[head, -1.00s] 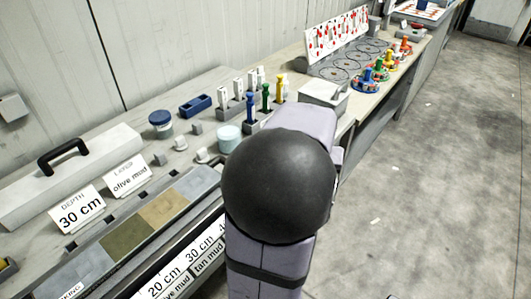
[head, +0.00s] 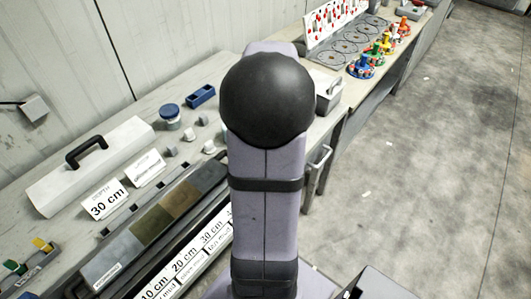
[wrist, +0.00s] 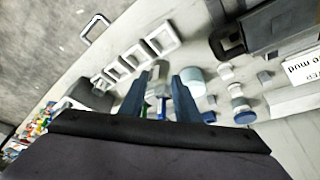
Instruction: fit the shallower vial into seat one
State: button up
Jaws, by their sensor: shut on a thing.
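In the wrist view my gripper (wrist: 160,78) has its two blue-grey fingers pointing away over the bench. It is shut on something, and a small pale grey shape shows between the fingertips. I cannot tell which vial it is. Blue and white pieces (wrist: 160,108) show further down between the fingers, blurred. In the head view my arm hides the gripper and the middle of the bench. No vial depth and no marking for seat one can be read.
A core tray (head: 150,230) lies along the bench front, near a depth card (head: 104,202) reading 30 cm. Several white square frames (wrist: 161,39) line the bench. Coloured knobs (head: 362,66) stand far right.

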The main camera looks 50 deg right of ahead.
jog(key=shift+f+p, duration=0.55)
jog(key=shift+f, duration=4.4)
jog(key=shift+f, duration=0.15)
jog(key=o, duration=1)
jog(key=shift+a+r, duration=0.1)
jog(key=shift+r, duration=0.35)
jog(key=b+v, duration=0.1)
jog(key=v, duration=1)
jog(key=shift+s+r, duration=0.1)
jog(key=shift+r, duration=0.05)
